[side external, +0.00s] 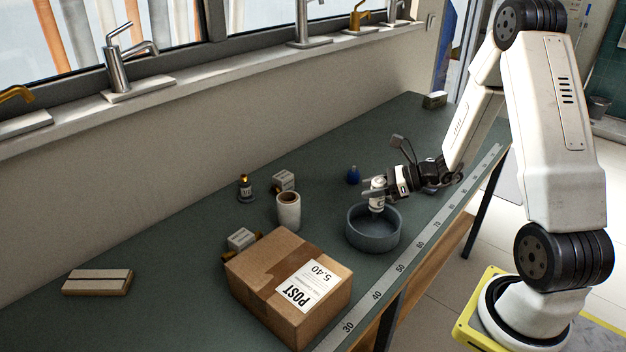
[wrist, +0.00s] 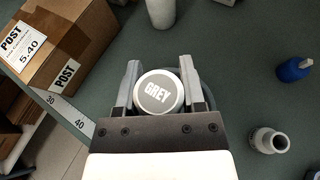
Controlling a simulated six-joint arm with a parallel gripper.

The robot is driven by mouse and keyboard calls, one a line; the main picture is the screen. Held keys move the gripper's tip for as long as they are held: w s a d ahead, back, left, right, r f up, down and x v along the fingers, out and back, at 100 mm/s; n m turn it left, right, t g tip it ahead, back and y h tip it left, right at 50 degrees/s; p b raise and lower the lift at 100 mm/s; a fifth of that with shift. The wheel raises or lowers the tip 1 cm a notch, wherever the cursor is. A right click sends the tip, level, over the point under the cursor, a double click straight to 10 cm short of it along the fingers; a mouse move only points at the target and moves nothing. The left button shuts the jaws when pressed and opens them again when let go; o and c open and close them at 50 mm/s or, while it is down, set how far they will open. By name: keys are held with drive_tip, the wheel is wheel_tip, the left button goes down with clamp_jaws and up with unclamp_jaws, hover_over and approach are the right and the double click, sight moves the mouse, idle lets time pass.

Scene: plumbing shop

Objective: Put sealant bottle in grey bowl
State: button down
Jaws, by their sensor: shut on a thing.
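The sealant bottle (side external: 377,201) is white, and its round top (wrist: 157,92) reads "GREY" in the wrist view. My gripper (side external: 375,186) is shut on it, with a finger on either side of the bottle in the wrist view (wrist: 158,85). The bottle looks upright, with its lower end over the opening of the grey bowl (side external: 372,240). I cannot tell whether it touches the bowl's floor. In the wrist view the bowl is mostly hidden below the bottle and fingers; a bit of its rim (wrist: 209,98) shows at right.
A cardboard box (side external: 290,287) stands left of the bowl, with a white roll (side external: 288,211) behind it. A small blue bottle (side external: 353,175) stands behind the bowl. A pale fitting (wrist: 268,141) lies right of the gripper in the wrist view. A ruler strip (side external: 400,268) runs along the bench edge.

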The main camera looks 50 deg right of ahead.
sight(371, 208)
drive_tip(key=shift+f, duration=1.7)
drive_tip(key=shift+f, duration=0.15)
drive_tip(key=shift+c, duration=0.9)
unclamp_jaws()
drive_tip(key=shift+s+d+r, duration=0.1)
drive_tip(key=shift+r, duration=0.15)
drive_tip(key=v, duration=1.1)
drive_tip(key=shift+s+d, duration=0.2)
drive_tip(key=shift+s, duration=0.05)
drive_tip(key=shift+r, duration=0.1)
